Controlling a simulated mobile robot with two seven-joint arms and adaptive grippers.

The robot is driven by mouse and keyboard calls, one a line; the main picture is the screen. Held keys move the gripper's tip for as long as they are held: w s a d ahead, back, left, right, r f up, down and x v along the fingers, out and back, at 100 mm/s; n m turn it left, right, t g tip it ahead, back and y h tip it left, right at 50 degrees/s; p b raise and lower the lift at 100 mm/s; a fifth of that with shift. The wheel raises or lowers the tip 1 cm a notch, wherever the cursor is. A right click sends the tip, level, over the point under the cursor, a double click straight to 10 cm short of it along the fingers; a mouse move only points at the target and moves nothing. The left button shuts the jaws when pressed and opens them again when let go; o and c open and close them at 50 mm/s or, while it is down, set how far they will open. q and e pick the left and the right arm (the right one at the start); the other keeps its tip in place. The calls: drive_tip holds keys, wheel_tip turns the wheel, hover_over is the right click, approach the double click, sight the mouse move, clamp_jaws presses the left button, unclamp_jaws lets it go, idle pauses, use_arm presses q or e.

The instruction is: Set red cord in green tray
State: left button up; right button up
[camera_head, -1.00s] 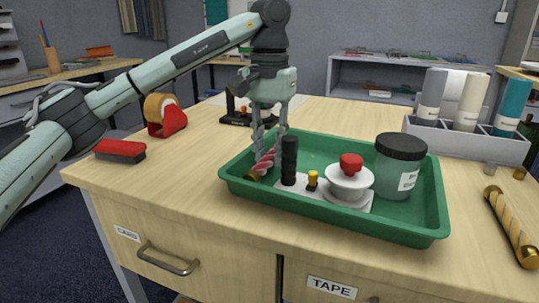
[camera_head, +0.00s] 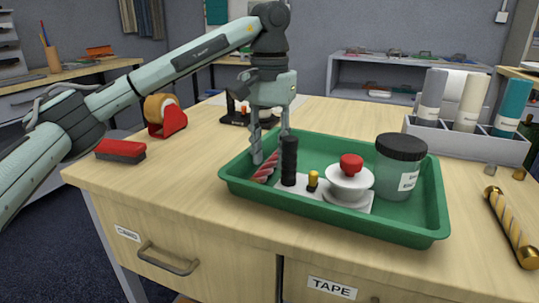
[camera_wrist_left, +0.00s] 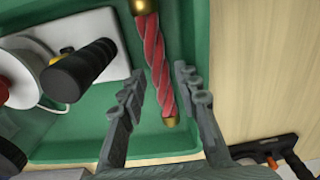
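The red cord (camera_head: 266,167), a twisted red rod with gold ends, lies inside the green tray (camera_head: 320,210) at its left end, partly hidden by the tray's front wall. In the left wrist view the cord (camera_wrist_left: 155,60) rests on the floor of the tray (camera_wrist_left: 65,130), with its lower gold end between my fingers. My left gripper (camera_head: 270,152) is open above the cord, its fingertips spread on either side with gaps to it. My right gripper is not in view.
The tray also holds a white plate with a black handle (camera_head: 289,160) and a red-topped spool (camera_head: 350,180), and a black-lidded jar (camera_head: 398,165). A tape dispenser (camera_head: 165,115) and red brush (camera_head: 120,150) stand left; a yellow cord (camera_head: 511,226) lies right.

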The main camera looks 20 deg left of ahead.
sight(270, 160)
use_arm(q)
wheel_tip(270, 160, up, 11)
drive_tip(key=p, duration=0.2)
drive_tip(key=shift+r, duration=0.15)
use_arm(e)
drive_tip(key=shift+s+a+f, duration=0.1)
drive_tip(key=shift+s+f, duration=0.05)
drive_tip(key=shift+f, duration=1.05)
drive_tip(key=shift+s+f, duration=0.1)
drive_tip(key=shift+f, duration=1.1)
